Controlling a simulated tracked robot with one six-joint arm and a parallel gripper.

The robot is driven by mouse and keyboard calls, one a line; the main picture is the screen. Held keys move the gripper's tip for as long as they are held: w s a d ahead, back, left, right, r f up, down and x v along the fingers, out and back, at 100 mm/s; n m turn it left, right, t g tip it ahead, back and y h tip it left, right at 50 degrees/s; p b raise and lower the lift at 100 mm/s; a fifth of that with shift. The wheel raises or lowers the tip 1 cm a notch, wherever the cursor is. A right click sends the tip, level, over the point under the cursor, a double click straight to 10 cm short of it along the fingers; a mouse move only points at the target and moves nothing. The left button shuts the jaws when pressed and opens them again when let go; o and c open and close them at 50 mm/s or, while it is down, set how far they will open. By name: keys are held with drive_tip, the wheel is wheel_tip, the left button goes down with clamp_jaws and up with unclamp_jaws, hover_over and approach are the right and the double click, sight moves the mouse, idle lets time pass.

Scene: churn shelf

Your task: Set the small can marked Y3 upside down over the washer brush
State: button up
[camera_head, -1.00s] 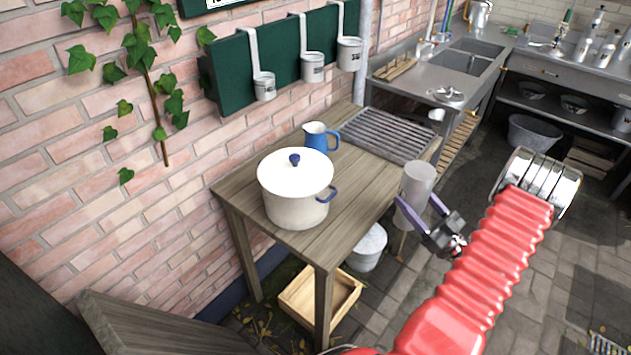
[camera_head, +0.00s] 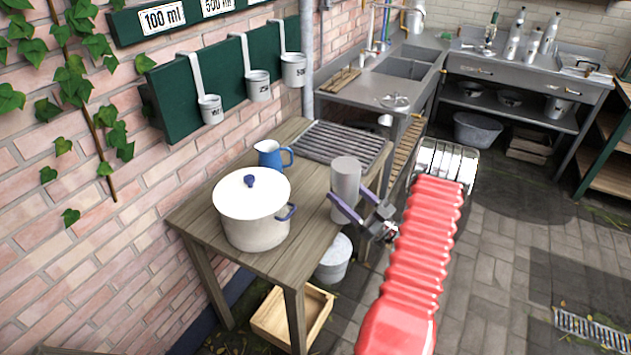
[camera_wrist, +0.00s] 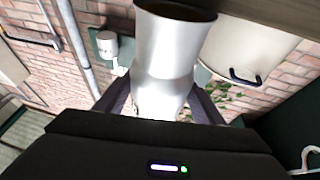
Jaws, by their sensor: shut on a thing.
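A plain grey metal can (camera_head: 345,183) is in my gripper (camera_head: 362,208), held near the right edge of the wooden table. In the wrist view the can (camera_wrist: 172,62) sits between the two dark fingers. That view is turned over, and the can's dark open mouth points to the picture's top, so the mouth faces down. The end facing up in the head view looks closed. No Y3 mark shows on the visible sides. I cannot make out a washer brush for certain; a small round metal fitting (camera_head: 394,101) is on the near end of the sink counter.
The wooden table (camera_head: 312,222) holds a white lidded pot (camera_head: 255,222), a blue jug (camera_head: 270,156) and a ribbed metal rack (camera_head: 343,143). Hanging measures line the wall. The sink counter (camera_head: 355,96) stands beyond. A bucket (camera_head: 335,258) and a crate (camera_head: 292,314) are below. Paved floor is open at right.

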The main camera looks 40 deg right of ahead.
drive_tip(key=w+a, duration=0.1)
drive_tip(key=w, duration=0.5)
drive_tip(key=shift+w+a, duration=0.1)
drive_tip(key=shift+w, duration=0.05)
drive_tip(key=w, duration=0.3)
drive_tip(key=shift+w+a+f, duration=0.1)
drive_tip(key=shift+w+a, duration=0.15)
drive_tip(key=shift+a, duration=0.1)
drive_tip(key=shift+f, duration=0.1)
drive_tip(key=o, duration=1.3)
drive_tip(key=v, duration=1.2)
